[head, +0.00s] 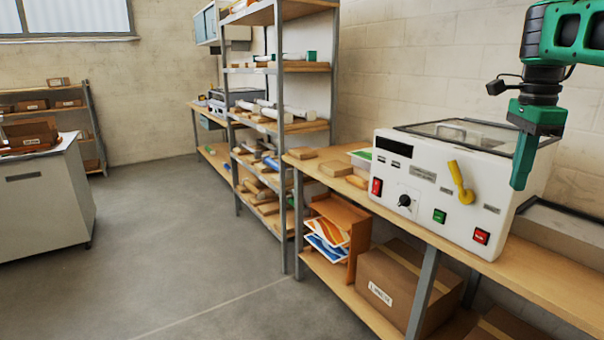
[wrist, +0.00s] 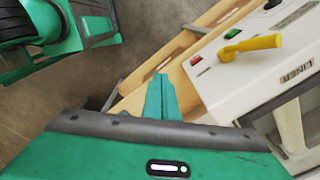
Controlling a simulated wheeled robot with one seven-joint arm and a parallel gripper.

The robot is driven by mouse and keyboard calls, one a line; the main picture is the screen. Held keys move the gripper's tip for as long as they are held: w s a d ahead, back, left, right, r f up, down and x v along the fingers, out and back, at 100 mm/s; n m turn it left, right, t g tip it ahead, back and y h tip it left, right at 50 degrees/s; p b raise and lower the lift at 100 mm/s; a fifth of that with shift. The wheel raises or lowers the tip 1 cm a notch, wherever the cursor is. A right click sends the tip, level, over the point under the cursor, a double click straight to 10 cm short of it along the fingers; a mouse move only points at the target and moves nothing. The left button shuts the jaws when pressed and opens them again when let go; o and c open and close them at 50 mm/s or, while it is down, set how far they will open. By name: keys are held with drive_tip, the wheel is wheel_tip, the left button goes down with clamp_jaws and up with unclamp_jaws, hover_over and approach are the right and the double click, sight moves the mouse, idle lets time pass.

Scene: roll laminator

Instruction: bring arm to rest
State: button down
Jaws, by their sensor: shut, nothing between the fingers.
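My gripper (head: 520,175) is at the right of the head view, fingers pointing down, in front of the right end of the white roll laminator (head: 440,190). The green fingers are together with nothing between them. In the wrist view my gripper (wrist: 162,78) shows its closed fingers over the bench edge, with the laminator (wrist: 235,85) to their right. The laminator has a yellow lever (head: 460,183), a black knob (head: 405,200), a green button (head: 439,215) and red switches. The lever also shows in the wrist view (wrist: 250,46). I cannot tell whether the fingers touch the laminator.
The laminator stands on a wooden bench (head: 335,184). A cardboard box (head: 400,285) and an orange paper holder (head: 338,235) sit on the shelf below. A tall metal rack (head: 285,125) stands further back. A white cabinet (head: 45,200) is at the left. The grey floor (head: 190,250) between is clear.

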drive_tip(key=s+a+f+n, duration=0.1)
drive_tip(key=s+f+n, duration=0.6)
drive_tip(key=s+f, duration=0.4)
drive_tip(key=s+a+f+n, duration=0.2)
drive_tip(key=s+f+n, duration=0.5)
drive_tip(key=s+f, duration=0.4)
drive_tip(key=s, duration=0.5)
drive_tip(key=shift+s+a+n+y, duration=0.25)
drive_tip(key=shift+n+y, duration=0.05)
drive_tip(key=shift+y, duration=0.1)
drive_tip(key=shift+w+f, duration=0.25)
drive_tip(key=shift+w, duration=0.35)
